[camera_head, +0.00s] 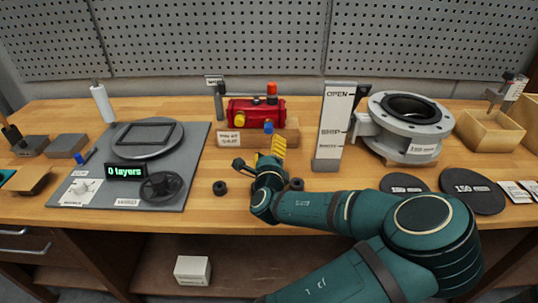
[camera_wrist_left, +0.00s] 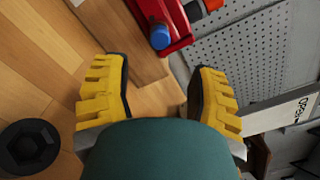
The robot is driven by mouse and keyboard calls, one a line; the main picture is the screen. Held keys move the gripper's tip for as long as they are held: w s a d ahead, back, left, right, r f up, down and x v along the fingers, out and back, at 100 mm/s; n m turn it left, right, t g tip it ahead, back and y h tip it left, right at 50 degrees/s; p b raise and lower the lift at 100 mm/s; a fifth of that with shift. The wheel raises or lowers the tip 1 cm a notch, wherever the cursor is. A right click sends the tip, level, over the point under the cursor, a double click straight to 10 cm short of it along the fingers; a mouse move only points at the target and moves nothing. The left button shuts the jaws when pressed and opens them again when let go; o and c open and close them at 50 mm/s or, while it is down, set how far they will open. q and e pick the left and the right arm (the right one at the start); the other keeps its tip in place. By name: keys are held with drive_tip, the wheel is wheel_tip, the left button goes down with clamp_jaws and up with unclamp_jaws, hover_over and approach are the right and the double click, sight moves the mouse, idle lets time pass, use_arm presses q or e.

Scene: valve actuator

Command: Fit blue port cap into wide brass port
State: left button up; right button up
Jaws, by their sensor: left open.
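The red valve actuator (camera_head: 248,113) lies on a wooden block on the bench, with small brass fittings (camera_head: 239,120) on it. The blue port cap (camera_head: 268,127) shows at the actuator's lower right front. In the left wrist view the blue cap (camera_wrist_left: 160,37) is against the red body (camera_wrist_left: 168,14); how deep it sits in a port I cannot tell, and the brass around it is hidden. My left gripper (camera_head: 272,155) is in front of the block, its yellow fingers apart. In the left wrist view the gripper (camera_wrist_left: 155,78) is empty, with the blue cap beyond its fingertips. My right gripper is not in view.
An orange-red cap (camera_head: 272,89) stands on top of the actuator. Black round pieces lie on the bench at left (camera_head: 220,188) and right (camera_head: 296,184) of my gripper. A white sign post (camera_head: 333,125) and a grey flanged valve (camera_head: 407,130) stand to the right.

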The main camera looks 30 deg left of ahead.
use_arm(q)
drive_tip(key=shift+v, duration=1.15)
